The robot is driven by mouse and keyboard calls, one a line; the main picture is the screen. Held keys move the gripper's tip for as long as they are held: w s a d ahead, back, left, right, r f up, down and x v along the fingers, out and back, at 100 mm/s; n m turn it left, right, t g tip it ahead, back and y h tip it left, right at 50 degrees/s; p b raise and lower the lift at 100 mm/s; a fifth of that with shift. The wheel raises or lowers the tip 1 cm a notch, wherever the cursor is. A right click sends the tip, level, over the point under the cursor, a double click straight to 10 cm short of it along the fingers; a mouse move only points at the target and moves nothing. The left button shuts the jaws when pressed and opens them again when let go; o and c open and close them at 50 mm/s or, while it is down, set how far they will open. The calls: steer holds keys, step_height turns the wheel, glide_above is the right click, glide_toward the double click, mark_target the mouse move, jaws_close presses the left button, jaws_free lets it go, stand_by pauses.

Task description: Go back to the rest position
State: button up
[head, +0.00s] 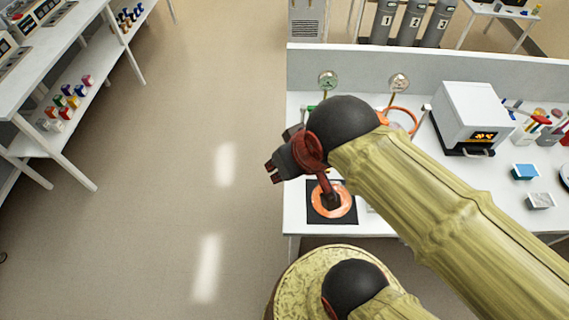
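My gripper (300,165), with dark and red parts, is at the end of my raised arm, in the middle of the head view. It appears over the left end of the white bench (296,215), and its left side shows against the floor. Its red and dark lower part overlaps an orange ring-shaped piece (318,209) on a black square mat (352,220). I cannot tell whether it touches the piece or is above it. The fingertips are too unclear to tell open from shut, and I see nothing clearly held.
A white boxy device (468,112) with an orange display stands on the bench, with bottles, a blue tray (525,171) and two gauges (327,80) around it. Grey numbered cylinders (412,22) stand behind. Shelving (55,65) is at left. The floor (190,130) between is clear.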

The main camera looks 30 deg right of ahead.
step_height(320, 180, down, 5)
steer(key=b, duration=0.4)
steer(key=shift+r+b, duration=0.15)
steer(key=shift+b, duration=0.2)
steer(key=shift+d, duration=0.15)
stand_by(0.4)
